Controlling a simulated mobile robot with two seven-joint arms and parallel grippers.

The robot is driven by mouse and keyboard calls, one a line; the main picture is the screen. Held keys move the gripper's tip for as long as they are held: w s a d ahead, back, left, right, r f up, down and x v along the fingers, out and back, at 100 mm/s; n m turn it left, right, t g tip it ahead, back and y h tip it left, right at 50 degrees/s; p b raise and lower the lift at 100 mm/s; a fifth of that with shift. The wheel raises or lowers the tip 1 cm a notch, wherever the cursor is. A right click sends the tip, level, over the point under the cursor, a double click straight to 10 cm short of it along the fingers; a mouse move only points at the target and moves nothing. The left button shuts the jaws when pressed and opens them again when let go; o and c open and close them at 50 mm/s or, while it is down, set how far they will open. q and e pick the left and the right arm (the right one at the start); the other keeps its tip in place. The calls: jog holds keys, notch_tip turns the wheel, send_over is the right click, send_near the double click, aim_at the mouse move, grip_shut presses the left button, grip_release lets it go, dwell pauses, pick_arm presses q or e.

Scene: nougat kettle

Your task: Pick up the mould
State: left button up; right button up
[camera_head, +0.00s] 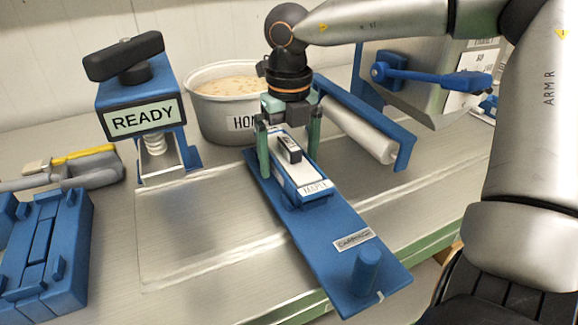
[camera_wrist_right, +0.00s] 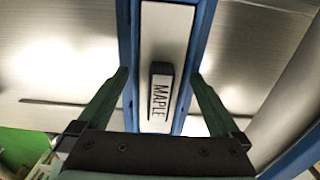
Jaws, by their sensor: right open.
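The likely mould, a long blue tray with a white top marked MAPLE (camera_head: 312,187), lies on a long blue board (camera_head: 325,240) in the head view. It has a small dark raised block (camera_head: 289,150) on top. In the wrist view the white top (camera_wrist_right: 166,35) and the dark block marked MAPLE (camera_wrist_right: 160,92) run lengthwise between the fingers. My right gripper (camera_head: 290,165) points down over it, open, with one green finger on each side. In the wrist view (camera_wrist_right: 160,73) gaps show between fingers and tray. My left gripper is not in view.
A pot of pale mix (camera_head: 215,112) stands behind, left of my right arm. A blue press with a READY sign (camera_head: 143,118) stands at left. A white roll (camera_head: 355,132) in a blue frame lies right. A blue slotted block (camera_head: 45,240) sits front left. Bare metal lies between.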

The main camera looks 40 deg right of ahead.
grip_shut()
dwell(0.8)
jog(key=shift+r, duration=0.1)
